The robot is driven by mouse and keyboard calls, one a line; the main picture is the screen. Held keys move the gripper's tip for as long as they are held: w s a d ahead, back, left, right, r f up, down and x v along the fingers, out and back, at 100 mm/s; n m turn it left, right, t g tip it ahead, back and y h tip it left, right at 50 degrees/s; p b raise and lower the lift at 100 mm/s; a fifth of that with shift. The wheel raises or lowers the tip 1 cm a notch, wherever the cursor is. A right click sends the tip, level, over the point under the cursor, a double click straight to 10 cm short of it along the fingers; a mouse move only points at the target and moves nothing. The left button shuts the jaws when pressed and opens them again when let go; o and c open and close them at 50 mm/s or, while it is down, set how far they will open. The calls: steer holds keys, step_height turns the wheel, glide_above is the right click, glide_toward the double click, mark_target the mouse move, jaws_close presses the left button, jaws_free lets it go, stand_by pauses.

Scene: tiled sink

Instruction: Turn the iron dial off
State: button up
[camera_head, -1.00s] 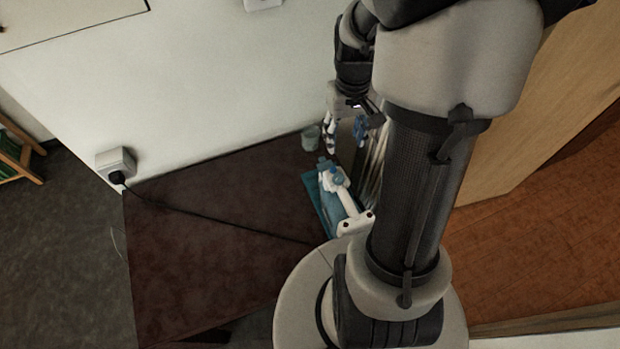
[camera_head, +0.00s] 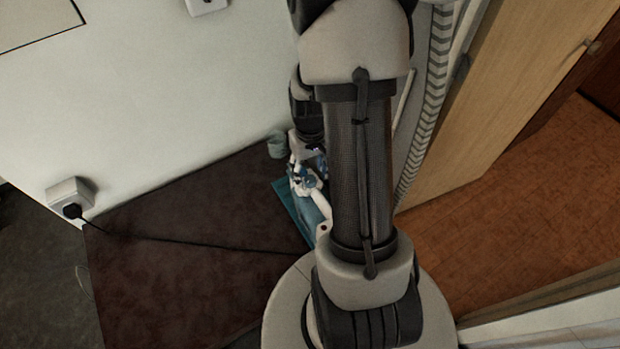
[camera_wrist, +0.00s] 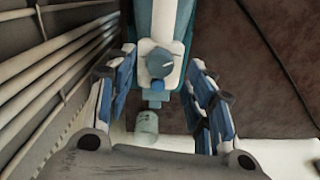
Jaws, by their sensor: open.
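The iron (camera_head: 321,221) is white and teal and lies on the dark brown surface in the head view, partly hidden behind my arm. In the wrist view the iron's white and teal body (camera_wrist: 169,20) runs up to the top edge. Its round blue dial (camera_wrist: 159,63) faces the camera on a white mount. My gripper (camera_wrist: 160,108) is open, with one blue-padded finger on each side of the dial's line. No finger is seen touching the dial. In the head view my gripper (camera_head: 306,165) is at the iron's near-wall end, and its fingers are partly hidden.
A small pale cup (camera_head: 277,145) stands by the wall; in the wrist view it shows just below the dial (camera_wrist: 146,122). White rails (camera_wrist: 50,60) run close on the left. A black cord (camera_head: 190,243) crosses the brown surface to a wall socket (camera_head: 70,192).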

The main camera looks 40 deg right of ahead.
mark_target(310, 179)
steer(key=shift+f, duration=1.2)
steer(key=shift+c, duration=0.5)
steer(key=c, duration=1)
steer(key=n, duration=0.4)
steer(key=shift+n, duration=0.4)
steer(key=o, duration=1.1)
step_height(310, 179, up, 12)
